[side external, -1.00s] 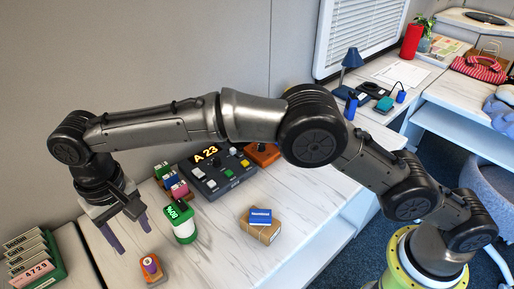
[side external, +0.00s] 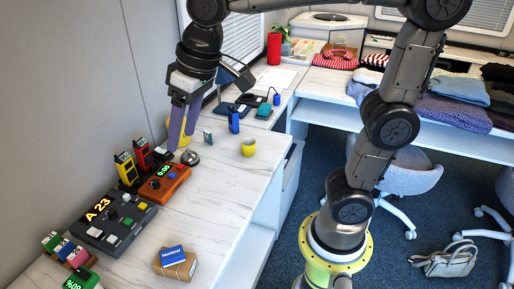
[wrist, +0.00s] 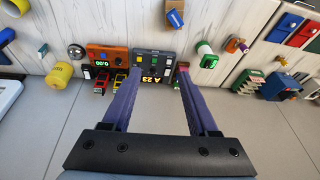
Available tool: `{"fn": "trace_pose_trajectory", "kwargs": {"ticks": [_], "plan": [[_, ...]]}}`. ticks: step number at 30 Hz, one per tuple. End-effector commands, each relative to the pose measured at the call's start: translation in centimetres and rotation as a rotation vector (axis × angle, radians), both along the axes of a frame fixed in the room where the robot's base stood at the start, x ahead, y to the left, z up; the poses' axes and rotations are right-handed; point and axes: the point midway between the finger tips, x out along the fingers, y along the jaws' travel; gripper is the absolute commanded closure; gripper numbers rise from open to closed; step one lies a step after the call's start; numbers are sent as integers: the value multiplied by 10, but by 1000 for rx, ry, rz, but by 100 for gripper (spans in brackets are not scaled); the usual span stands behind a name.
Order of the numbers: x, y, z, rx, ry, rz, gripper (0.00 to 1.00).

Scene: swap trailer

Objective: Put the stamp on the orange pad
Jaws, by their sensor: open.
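An orange block (wrist: 231,45), likely the orange pad, shows in the wrist view right of the green and white bottle. A small purple-topped piece (wrist: 243,47), likely the stamp, appears at the block; contact is too small to tell. Both are outside the side view. My gripper (side external: 182,141) is open and empty above the far part of the table, near the silver bell (side external: 189,157). In the wrist view its purple fingers (wrist: 160,75) are apart, with the control panel beyond them. The pad is well to the right of the fingers there.
An orange timer (side external: 165,183), a grey control panel (side external: 115,222) and a cardboard box with a blue top (side external: 175,263) stand on the table. The green and white bottle (wrist: 205,58) stands left of the pad.

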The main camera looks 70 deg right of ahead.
Motion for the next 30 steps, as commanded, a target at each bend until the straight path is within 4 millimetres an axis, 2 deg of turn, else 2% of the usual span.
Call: {"fn": "trace_pose_trajectory", "kwargs": {"ticks": [1, 6, 12, 18, 30], "plan": [[-19, -17, -2, -2, -24, -14, 40], [-76, -57, -20, -22, -94, -41, 40], [-126, -81, -51, -51, -154, -64, 40], [-143, -88, -65, -65, -177, -71, 40], [-144, -88, -66, -66, -177, -70, 40]]}}
